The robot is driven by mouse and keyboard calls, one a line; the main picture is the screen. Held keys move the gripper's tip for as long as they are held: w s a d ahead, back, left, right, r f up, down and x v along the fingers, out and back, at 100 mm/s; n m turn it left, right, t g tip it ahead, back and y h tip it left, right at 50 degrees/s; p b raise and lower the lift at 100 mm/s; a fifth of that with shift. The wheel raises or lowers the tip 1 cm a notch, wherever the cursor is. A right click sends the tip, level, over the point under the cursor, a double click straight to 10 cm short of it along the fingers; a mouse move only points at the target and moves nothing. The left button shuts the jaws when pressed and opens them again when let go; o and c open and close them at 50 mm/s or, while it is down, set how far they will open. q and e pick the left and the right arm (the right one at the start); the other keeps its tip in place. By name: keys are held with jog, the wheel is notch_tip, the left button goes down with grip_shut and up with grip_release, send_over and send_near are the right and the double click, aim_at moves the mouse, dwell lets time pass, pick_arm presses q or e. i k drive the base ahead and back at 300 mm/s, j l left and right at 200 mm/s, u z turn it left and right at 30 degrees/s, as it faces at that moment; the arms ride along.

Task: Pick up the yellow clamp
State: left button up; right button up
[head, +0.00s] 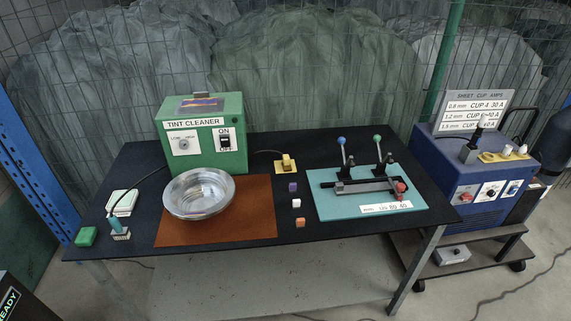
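A small yellow object (287,162), which looks like the yellow clamp, is on the black table behind the small cubes. It sits on or against a pale yellow base, and a thin dark cable runs near it. Its exact shape is too small to tell. Neither of my grippers is in view.
The black table (258,146) carries a green tint cleaner box (225,112), a metal bowl (199,212) on a brown mat (256,201), several small cubes, and a teal board (330,209) with two levers. A blue machine (450,182) with a yellow tray (488,158) stands right.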

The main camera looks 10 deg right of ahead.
aim_at(287, 166)
jog(key=u, duration=0.4)
jog(key=i+l+u, duration=0.1)
jog(key=l+u, duration=0.25)
jog(key=l, duration=0.15)
jog(key=i+l+u, duration=0.1)
jog(key=l+u, duration=0.3)
jog(key=l, duration=0.15)
